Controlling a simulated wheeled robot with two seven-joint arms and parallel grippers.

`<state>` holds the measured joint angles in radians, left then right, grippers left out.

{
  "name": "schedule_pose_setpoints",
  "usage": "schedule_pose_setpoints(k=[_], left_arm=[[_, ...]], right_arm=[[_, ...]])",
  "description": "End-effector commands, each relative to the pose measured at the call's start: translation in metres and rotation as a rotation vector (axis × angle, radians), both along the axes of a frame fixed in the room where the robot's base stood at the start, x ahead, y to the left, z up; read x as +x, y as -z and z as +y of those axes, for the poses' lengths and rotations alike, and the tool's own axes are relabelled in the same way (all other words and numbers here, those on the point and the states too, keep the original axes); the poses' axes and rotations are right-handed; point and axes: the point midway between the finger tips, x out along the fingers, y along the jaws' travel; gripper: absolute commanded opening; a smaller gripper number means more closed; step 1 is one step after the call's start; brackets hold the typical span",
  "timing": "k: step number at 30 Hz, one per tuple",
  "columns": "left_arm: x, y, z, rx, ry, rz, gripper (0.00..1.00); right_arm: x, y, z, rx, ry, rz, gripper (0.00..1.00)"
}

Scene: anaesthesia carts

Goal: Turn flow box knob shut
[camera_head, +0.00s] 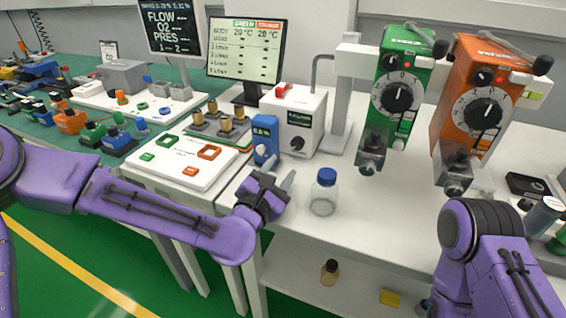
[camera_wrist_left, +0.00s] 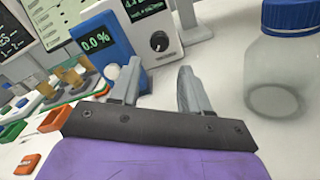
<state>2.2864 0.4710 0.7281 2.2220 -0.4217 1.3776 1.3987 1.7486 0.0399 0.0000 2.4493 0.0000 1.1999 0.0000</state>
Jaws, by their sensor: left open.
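The flow box (camera_head: 305,115) is a white box with a dark display and a red piece on top. Its black round knob (camera_head: 297,143) is on the lower front face. In the left wrist view the knob (camera_wrist_left: 159,41) shows ahead of the fingers, with a white pointer mark. My left gripper (camera_head: 278,181) is open and empty, in front of and below the knob, apart from it. In the left wrist view its two grey fingers (camera_wrist_left: 158,80) stand spread. My right arm enters at the lower right; its gripper is not seen.
A blue meter (camera_head: 265,140) stands close left of the flow box. A blue-capped bottle (camera_head: 324,193) stands just right of my left gripper. Green (camera_head: 385,115) and orange (camera_head: 463,125) vaporizers hang at right. A monitor (camera_head: 246,50) stands behind. Bare table lies right of the bottle.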

Motion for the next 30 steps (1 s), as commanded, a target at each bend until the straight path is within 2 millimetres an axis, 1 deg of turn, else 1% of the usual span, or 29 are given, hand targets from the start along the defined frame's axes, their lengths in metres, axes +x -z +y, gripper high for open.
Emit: schedule_pose_setpoints(k=[1,2,3,6,9,10,13,17,20,24,27,30], left_arm=[[-0.001,-0.025,-0.003,0.000,0.003,0.008,0.46],[-0.001,-0.034,-0.005,-0.002,0.003,0.017,0.46],[0.000,-0.046,-0.007,-0.007,-0.005,0.041,0.46],[0.002,-0.064,-0.011,-0.035,-0.039,0.141,0.46],[0.004,-0.070,-0.013,-0.088,-0.090,0.271,0.46],[0.004,-0.068,-0.013,-0.109,-0.108,0.316,0.46],[0.004,-0.045,-0.012,-0.164,-0.151,0.410,0.46],[0.013,-0.038,-0.014,-0.186,-0.160,0.438,0.46],[0.032,-0.031,-0.018,-0.184,-0.159,0.436,0.46],[0.061,-0.019,-0.025,-0.184,-0.159,0.436,0.46],[0.079,-0.012,-0.028,-0.183,-0.158,0.433,0.46],[0.091,-0.006,-0.031,-0.184,-0.158,0.433,0.46]], right_arm=[[0.000,-0.028,0.000,0.000,0.000,0.000,0.46],[0.000,-0.040,0.000,0.000,0.000,0.000,0.46],[0.000,-0.057,0.000,-0.001,0.000,-0.001,0.46],[0.001,-0.095,0.000,0.000,0.000,-0.002,0.46],[0.001,-0.122,0.000,0.000,0.000,-0.002,0.46],[0.001,-0.126,0.000,0.000,0.001,-0.001,0.46],[0.001,-0.115,0.000,0.000,0.000,-0.002,0.46],[0.000,-0.117,0.000,0.000,0.000,0.000,0.46],[0.000,-0.123,0.000,0.000,0.000,0.000,0.46],[0.000,-0.130,0.000,-0.001,0.000,-0.001,0.46],[0.000,-0.134,0.000,-0.001,0.000,-0.001,0.46],[0.000,-0.137,0.000,-0.001,0.000,-0.001,0.46]])
